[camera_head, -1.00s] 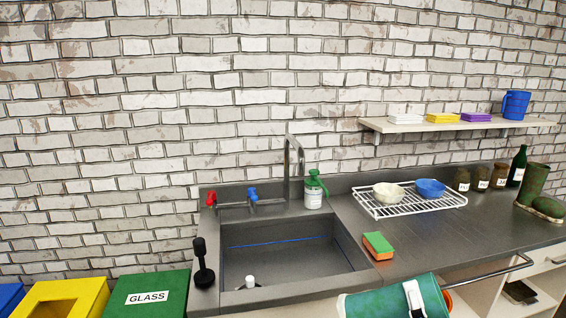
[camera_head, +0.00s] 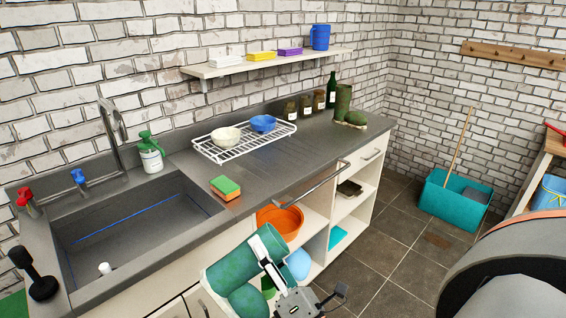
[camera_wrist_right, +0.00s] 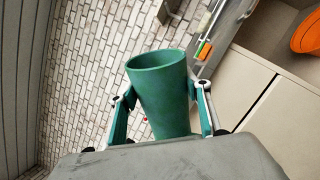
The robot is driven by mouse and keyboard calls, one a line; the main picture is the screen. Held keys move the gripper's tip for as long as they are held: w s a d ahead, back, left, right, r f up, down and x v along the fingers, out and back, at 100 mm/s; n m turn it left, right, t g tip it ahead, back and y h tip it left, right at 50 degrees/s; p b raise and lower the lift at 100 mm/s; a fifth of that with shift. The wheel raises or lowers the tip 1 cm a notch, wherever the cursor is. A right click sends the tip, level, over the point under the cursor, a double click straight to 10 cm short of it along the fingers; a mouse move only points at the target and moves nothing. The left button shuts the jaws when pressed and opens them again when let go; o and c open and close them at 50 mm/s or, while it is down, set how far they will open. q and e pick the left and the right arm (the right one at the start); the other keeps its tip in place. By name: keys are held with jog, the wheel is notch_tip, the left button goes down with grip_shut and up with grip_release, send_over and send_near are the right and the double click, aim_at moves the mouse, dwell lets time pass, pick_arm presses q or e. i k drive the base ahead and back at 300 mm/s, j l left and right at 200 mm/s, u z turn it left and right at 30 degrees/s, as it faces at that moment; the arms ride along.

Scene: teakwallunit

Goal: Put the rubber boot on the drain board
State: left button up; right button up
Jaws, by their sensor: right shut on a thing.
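The green rubber boot (camera_head: 238,285) is in my right gripper (camera_head: 268,262), in front of the counter and below its top. In the right wrist view the boot's open round shaft (camera_wrist_right: 160,90) sits between the two fingers of my right gripper (camera_wrist_right: 163,105), which are shut on it. The dark metal drain board (camera_head: 290,150) is the worktop to the right of the sink (camera_head: 130,225). Another boot, olive green (camera_head: 343,102), stands at the far right end of the worktop. My left gripper is not in view.
A white wire rack (camera_head: 240,149) with two bowls and a green and orange sponge (camera_head: 225,187) take up part of the worktop. A rail (camera_head: 318,187) juts out along its front edge. An orange basin (camera_head: 281,221) sits on the shelf below.

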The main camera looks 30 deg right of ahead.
aim_at(302, 153)
jog(key=l+u, duration=0.1)
jog(key=l, duration=0.45)
jog(key=k+l+u, duration=0.1)
jog(key=l, duration=0.4)
jog(key=k+l+u, duration=0.15)
jog(key=l, duration=0.35)
jog(key=l+u, duration=0.1)
jog(key=l, duration=0.45)
jog(key=k+l+u, duration=0.1)
jog(key=l, duration=0.4)
jog(key=k+l+u, duration=0.1)
jog(key=k+l, duration=0.15)
jog(key=l, duration=0.2)
jog(key=k+l+u, duration=0.1)
jog(key=l, duration=0.4)
jog(key=k+l+u, duration=0.1)
jog(key=k+l, duration=0.15)
jog(key=l, duration=0.2)
